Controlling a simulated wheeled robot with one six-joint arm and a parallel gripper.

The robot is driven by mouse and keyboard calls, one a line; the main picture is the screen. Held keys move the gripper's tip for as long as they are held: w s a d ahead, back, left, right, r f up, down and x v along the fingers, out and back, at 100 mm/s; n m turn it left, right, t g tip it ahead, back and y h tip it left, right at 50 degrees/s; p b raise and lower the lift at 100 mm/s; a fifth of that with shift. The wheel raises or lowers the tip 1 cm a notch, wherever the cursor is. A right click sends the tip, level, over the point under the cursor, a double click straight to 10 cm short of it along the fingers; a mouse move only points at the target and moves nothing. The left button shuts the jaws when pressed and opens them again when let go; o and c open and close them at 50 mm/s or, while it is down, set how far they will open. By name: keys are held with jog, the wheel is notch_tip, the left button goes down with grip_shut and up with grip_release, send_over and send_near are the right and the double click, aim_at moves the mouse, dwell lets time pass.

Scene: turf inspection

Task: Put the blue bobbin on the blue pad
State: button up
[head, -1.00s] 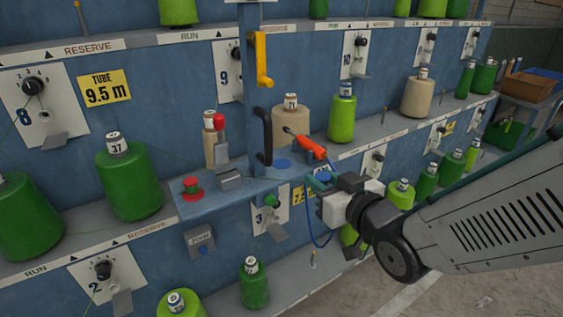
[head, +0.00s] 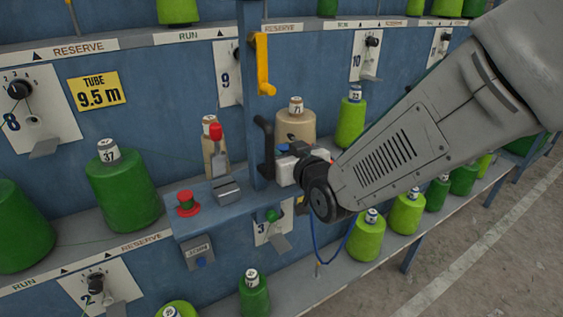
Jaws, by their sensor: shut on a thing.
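My gripper (head: 284,162) is over the right part of the blue shelf, just right of the black handle on the post. It is shut on the blue bobbin, of which only a small bit of blue (head: 283,148) shows at the fingers; my wrist and forearm hide most of it. The blue pad on the shelf is hidden behind my gripper in this view. I cannot tell whether the bobbin touches the pad.
The black handle (head: 266,150) and blue post (head: 250,90) stand close left of my gripper. A beige cone (head: 296,125) is behind it. A blue cord (head: 325,252) hangs below.

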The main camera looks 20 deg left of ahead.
jog(key=f, duration=0.1)
jog(key=d+f, duration=0.1)
jog(key=f, duration=0.1)
jog(key=shift+w+f, duration=0.1)
jog(key=shift+f, duration=0.05)
jog(key=shift+a, duration=0.35)
jog(key=shift+f, duration=0.15)
jog(key=o, duration=0.9)
jog(key=shift+o, duration=0.2)
jog(key=shift+d, duration=0.1)
